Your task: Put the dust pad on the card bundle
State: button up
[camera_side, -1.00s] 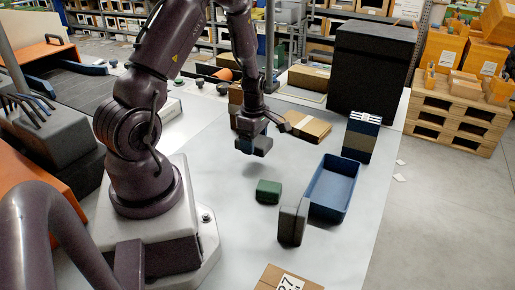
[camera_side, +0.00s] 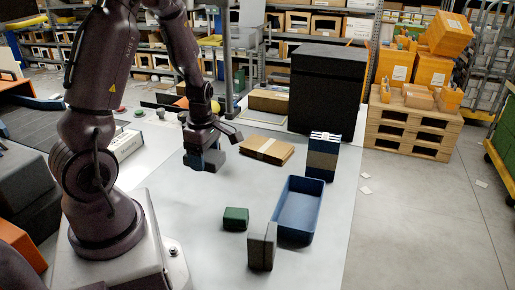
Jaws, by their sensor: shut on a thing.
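My gripper (camera_side: 205,158) is shut on a small dark grey block, which I take for the dust pad (camera_side: 213,160). It holds the pad above the bare grey table, left of the card bundle. The jaws partly hide the pad. The card bundle (camera_side: 266,149) appears to be the flat brown stack with a pale band across it, lying on the table right of my gripper. The pad and the bundle are apart.
A banded blue-and-brown stack (camera_side: 321,160) and a large black box (camera_side: 327,90) stand right. The table's middle is clear.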

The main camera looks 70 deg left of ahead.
jog(key=w+a+r, duration=0.2)
jog(key=w+a, duration=0.4)
jog(key=w, duration=0.2)
send_over(256, 148)
notch_tip(256, 148, down, 8)
jog(key=shift+s+r, duration=0.1)
jog(key=shift+a+f, duration=0.1)
jog(key=shift+f, duration=1.55)
jog(key=shift+f, duration=0.15)
jog(key=o, duration=0.9)
